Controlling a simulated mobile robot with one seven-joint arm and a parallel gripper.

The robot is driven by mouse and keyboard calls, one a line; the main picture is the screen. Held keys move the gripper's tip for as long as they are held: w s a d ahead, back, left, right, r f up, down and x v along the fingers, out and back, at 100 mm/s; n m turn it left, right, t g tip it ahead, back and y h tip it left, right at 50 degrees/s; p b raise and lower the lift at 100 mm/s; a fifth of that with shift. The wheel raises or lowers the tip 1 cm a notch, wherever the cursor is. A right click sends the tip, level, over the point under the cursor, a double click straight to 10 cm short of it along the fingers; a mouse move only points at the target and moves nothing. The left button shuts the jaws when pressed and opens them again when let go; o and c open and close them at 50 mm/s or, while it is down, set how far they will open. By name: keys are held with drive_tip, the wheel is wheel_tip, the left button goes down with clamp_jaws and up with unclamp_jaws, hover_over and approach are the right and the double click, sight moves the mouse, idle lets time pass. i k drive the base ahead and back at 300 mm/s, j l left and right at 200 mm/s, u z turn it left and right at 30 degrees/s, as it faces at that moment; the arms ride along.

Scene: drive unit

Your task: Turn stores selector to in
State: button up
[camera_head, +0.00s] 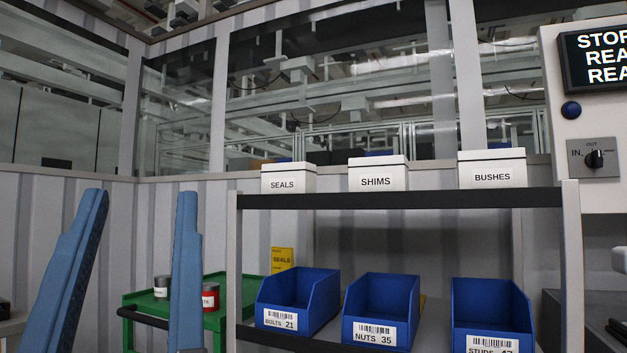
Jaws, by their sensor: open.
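The stores selector is a black rotary knob (594,159) on a grey plate (578,172) at the right edge of the head view. The plate is marked IN to the left of the knob and OUT above it. The knob is too small to tell clearly which mark it points to. My gripper (141,193) shows as two blue fingers at the lower left, pointing up. They are spread wide apart with nothing between them. The gripper is far to the left of the selector in the picture and does not touch it.
A shelf rack (400,199) stands between them, bearing white boxes on top and blue bins (381,308) below. A green cart (235,298) with cans stands behind my gripper. Above the selector are a dark round button (571,110) and a display (595,60).

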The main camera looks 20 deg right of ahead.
sight(594, 159)
drive_tip(key=z, duration=1.85)
